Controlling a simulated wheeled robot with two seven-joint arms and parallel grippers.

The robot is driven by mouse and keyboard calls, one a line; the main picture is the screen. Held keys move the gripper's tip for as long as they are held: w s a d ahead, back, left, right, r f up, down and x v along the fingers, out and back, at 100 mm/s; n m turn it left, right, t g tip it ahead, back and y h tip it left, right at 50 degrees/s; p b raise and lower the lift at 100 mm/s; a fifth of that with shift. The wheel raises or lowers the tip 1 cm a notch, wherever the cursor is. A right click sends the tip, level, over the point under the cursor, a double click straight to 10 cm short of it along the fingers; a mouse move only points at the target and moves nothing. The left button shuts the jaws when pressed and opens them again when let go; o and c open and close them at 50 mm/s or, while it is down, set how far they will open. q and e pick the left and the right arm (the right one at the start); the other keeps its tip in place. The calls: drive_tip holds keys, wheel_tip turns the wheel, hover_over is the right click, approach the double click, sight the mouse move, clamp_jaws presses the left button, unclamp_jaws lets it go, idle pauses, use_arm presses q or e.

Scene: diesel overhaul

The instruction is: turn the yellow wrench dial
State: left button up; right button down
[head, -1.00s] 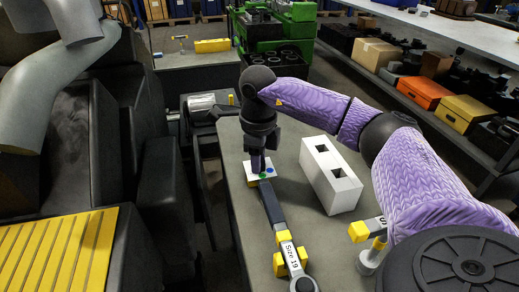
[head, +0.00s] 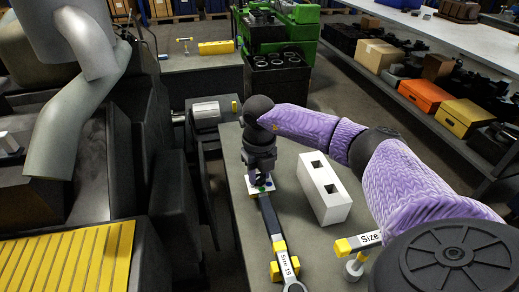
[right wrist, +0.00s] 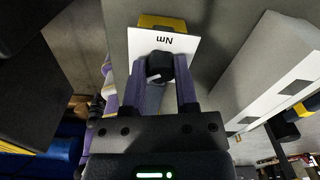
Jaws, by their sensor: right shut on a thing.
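The "Size 19" torque wrench (head: 270,222) lies on the grey bench, with yellow blocks near its ring end. The fingers hide part of the knob in the head view. My left gripper is not in view.
A white block with two square holes (head: 325,187) stands just right of the wrench. Another wrench labelled "Size" (head: 368,239) lies on a stand at front right. Dark machinery and a yellow slatted surface (head: 65,265) are at left. Shelves with boxes line the right.

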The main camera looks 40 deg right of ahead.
sight(259, 176)
drive_tip(key=shift+m, duration=0.4)
drive_tip(key=shift+c, duration=1.8)
unclamp_jaws()
wheel_tip(259, 176, up, 10)
drive_tip(key=p, duration=0.2)
drive_tip(key=shift+p, duration=0.3)
drive_tip(key=shift+f, duration=0.1)
